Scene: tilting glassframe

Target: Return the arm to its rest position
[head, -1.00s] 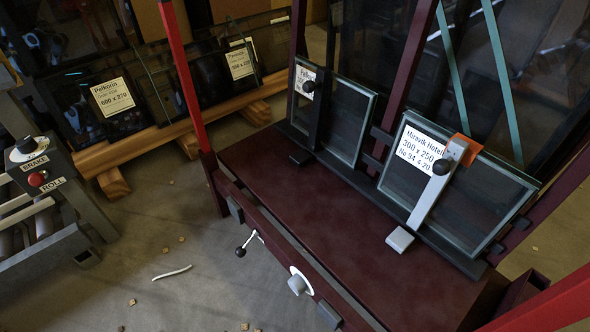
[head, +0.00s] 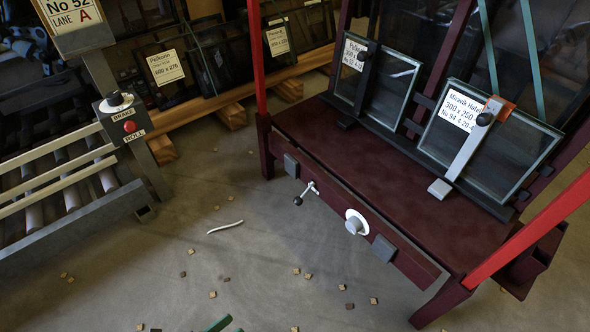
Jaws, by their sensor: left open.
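Only a small green piece of my left gripper (head: 220,324) shows at the bottom edge, low over the floor and away from the other objects. Nothing is seen held in it. My right gripper is out of view. The dark red frame (head: 400,140) stands at the right. A glass pane with a Moravik Hotel label (head: 462,107) leans at its back under a pale clamp bar (head: 468,150) with a black knob and an orange pad. A second glass pane (head: 387,85) leans left of it under a black clamp bar.
A black-knobbed lever (head: 304,194) and a white dial (head: 355,221) stick out of the frame's front. Red posts (head: 257,60) rise at its sides. A roller conveyor (head: 60,190) with a brake and roll box (head: 124,120) stands left. The middle floor is open, with scattered small chips and a white strip (head: 225,227).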

